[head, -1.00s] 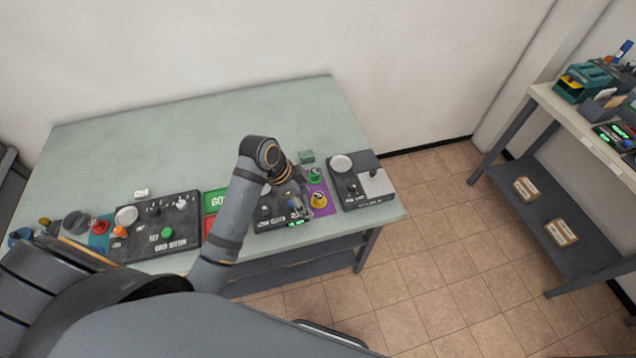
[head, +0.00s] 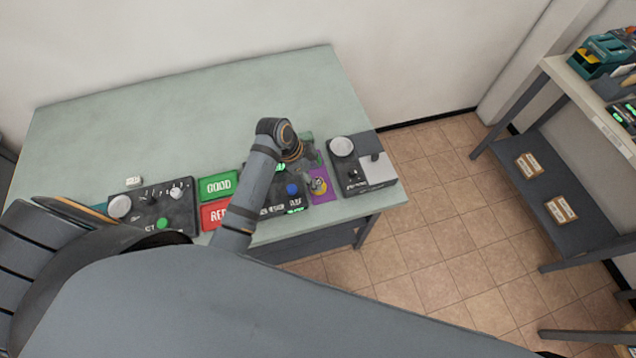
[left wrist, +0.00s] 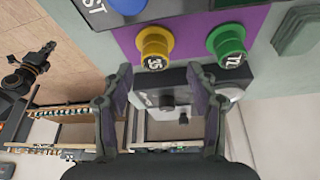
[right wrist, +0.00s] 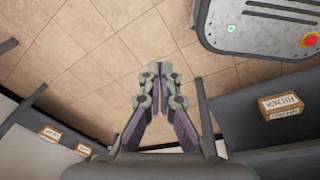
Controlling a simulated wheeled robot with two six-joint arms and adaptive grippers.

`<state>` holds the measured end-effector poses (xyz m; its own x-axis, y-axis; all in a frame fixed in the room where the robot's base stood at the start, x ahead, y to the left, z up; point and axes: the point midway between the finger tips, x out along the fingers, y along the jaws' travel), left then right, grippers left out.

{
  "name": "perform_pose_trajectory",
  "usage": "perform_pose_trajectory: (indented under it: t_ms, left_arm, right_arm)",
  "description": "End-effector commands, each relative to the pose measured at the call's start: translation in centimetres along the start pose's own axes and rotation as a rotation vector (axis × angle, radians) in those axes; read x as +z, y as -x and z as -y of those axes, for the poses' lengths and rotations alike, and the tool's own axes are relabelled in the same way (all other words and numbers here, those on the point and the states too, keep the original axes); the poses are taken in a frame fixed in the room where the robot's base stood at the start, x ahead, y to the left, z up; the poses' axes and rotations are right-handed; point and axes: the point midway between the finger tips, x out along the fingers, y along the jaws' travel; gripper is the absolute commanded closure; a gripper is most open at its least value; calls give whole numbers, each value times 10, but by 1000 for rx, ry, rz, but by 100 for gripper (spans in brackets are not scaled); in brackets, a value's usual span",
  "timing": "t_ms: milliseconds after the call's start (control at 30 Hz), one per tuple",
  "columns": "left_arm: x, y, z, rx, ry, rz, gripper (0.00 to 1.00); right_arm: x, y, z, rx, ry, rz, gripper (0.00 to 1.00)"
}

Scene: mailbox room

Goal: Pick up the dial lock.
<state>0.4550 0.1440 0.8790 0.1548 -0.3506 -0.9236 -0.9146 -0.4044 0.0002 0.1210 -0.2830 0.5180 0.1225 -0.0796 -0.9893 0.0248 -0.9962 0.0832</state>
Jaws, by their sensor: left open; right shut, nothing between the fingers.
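Two round, knob-like pieces with numbered faces stand on a purple mat. The yellow one (left wrist: 154,46) reads 35 and the green one (left wrist: 228,44) reads 72. I cannot tell for certain which piece is the dial lock. My left gripper (left wrist: 160,76) is open and empty, with its fingertips just short of the yellow piece and apart from it. In the head view my left gripper (head: 317,184) partly covers the yellow piece, and the green one is hidden or unclear. My right gripper (right wrist: 166,74) is shut and empty over the floor, away from the table.
The purple mat (head: 329,197) lies between a dark panel with a blue button (head: 292,189) and a dark device with a white round dish (head: 341,147). GOOD (head: 218,186) and red pads lie left. The table's back is clear. A shelf (head: 545,175) stands at right.

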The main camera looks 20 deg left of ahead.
Motion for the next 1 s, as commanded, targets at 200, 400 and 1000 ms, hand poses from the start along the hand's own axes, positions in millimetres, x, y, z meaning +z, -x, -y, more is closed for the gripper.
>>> perform_pose_trajectory:
  t_ms: [200, 400, 1000]
  left_arm:
    - [3, -34, -6, 3, 3, 0, 42]
    - [3, -41, -5, 0, 1, 1, 42]
    - [3, -41, -5, 1, 1, 1, 100]
  right_arm:
    - [3, 10, 6, -8, -3, 7, 100]
    - [19, 11, 9, -12, -4, 32, 100]
    - [13, 10, 3, -4, -1, 22, 100]
